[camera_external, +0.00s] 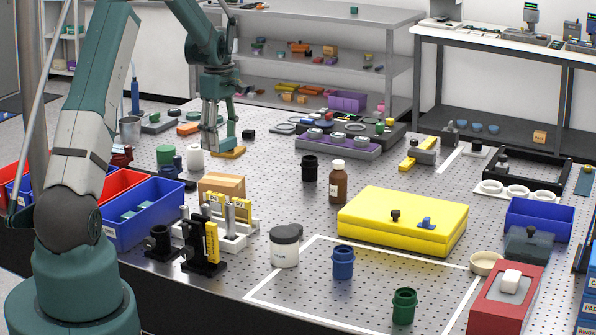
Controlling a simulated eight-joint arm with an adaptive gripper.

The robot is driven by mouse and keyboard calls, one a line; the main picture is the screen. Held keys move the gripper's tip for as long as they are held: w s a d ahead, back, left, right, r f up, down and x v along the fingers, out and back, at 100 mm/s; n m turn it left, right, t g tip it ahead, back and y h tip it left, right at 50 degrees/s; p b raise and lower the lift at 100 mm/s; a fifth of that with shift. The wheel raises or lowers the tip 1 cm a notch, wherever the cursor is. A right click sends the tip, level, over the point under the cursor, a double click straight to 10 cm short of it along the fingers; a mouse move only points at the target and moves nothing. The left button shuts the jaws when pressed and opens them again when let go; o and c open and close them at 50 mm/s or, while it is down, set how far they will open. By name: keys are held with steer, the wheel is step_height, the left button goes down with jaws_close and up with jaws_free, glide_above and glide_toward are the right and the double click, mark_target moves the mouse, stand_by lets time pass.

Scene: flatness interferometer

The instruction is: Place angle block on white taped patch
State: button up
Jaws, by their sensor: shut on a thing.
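My gripper (221,142) points down at the back left of the perforated table. It is shut on a small orange-yellow piece, which I take to be the angle block (232,152); it shows low at the fingertips. The fingers hide part of it, and I cannot tell whether it touches the table. The white taped patch (262,293) is an outlined area at the front of the table, far to the front right of my gripper. A blue jar (343,262) and a green jar (404,306) stand inside its outline.
A yellow case (402,226), a brown bottle (338,184) and a white dark-lidded jar (284,248) stand near the patch. A red box (490,318) borders its right side. A cardboard box (222,185) and a gauge stand (204,245) are in front of my gripper.

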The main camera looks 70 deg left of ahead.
steer(key=shift+r, duration=0.15)
step_height(320, 180, up, 5)
steer(key=shift+r, duration=0.2)
steer(key=w+d+m, duration=0.4)
steer(key=w+d, duration=0.7)
steer(key=d, duration=0.5)
steer(key=w+d+m, duration=0.3)
steer(key=w+d, duration=0.9)
steer(key=d, duration=0.4)
steer(key=w+d+m, duration=0.1)
steer(key=d+m, duration=0.2)
steer(key=d, duration=1.1)
steer(key=w+d+f+m+b, duration=0.1)
steer(key=d+m, duration=0.2)
steer(key=d, duration=1.2)
steer(key=w+d+m, duration=0.2)
steer(key=d+m, duration=0.1)
steer(key=d, duration=1.1)
steer(key=shift+s+d+f, duration=0.1)
steer(key=shift+s+f, duration=0.05)
steer(key=shift+f, duration=2.05)
steer(key=shift+f, duration=2.95)
